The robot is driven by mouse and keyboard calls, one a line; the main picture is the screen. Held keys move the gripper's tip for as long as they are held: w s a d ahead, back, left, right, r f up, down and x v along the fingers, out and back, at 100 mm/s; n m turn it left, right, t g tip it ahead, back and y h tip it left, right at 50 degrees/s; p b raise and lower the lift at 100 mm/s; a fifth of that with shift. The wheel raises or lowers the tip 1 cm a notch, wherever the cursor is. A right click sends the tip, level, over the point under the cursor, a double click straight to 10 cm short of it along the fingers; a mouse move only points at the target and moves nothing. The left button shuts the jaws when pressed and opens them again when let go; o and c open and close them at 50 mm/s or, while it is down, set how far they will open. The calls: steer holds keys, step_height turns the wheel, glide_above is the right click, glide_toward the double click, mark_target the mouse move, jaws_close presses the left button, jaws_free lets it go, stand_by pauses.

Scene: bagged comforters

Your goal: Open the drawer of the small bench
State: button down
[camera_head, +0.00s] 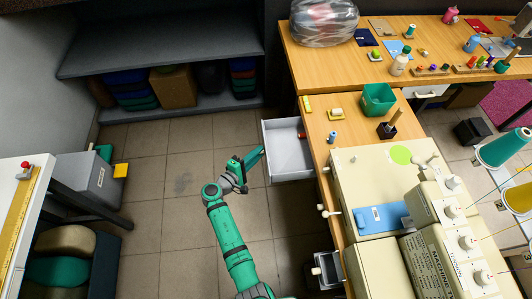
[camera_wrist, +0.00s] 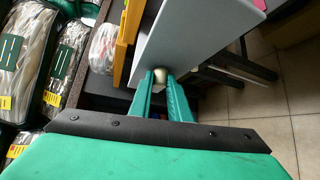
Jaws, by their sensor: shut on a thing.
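The drawer (camera_head: 288,160) of the small wooden bench (camera_head: 318,128) is pulled out to the left, its light grey inside showing. A small red item lies at its back right. My gripper (camera_head: 260,153) is at the drawer's left front. In the wrist view my gripper (camera_wrist: 161,85) has its two green fingers closed around a round beige knob (camera_wrist: 160,73) on the grey drawer front (camera_wrist: 190,40). The fingers hide part of the knob.
A sewing machine (camera_head: 365,172) stands on the bench, with a green bin (camera_head: 378,100) behind it. A dark shelf (camera_head: 165,43) stands at the back left and a grey box (camera_head: 85,180) at the left. The tiled floor (camera_head: 170,215) left of the drawer is clear.

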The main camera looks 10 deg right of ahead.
steer(key=shift+a, duration=0.2)
steer(key=shift+s, duration=0.1)
steer(key=c, duration=1.7)
jaws_free()
steer(key=shift+o, duration=0.2)
steer(key=v, duration=1)
steer(key=shift+s+a, duration=0.2)
steer(key=shift+a, duration=0.05)
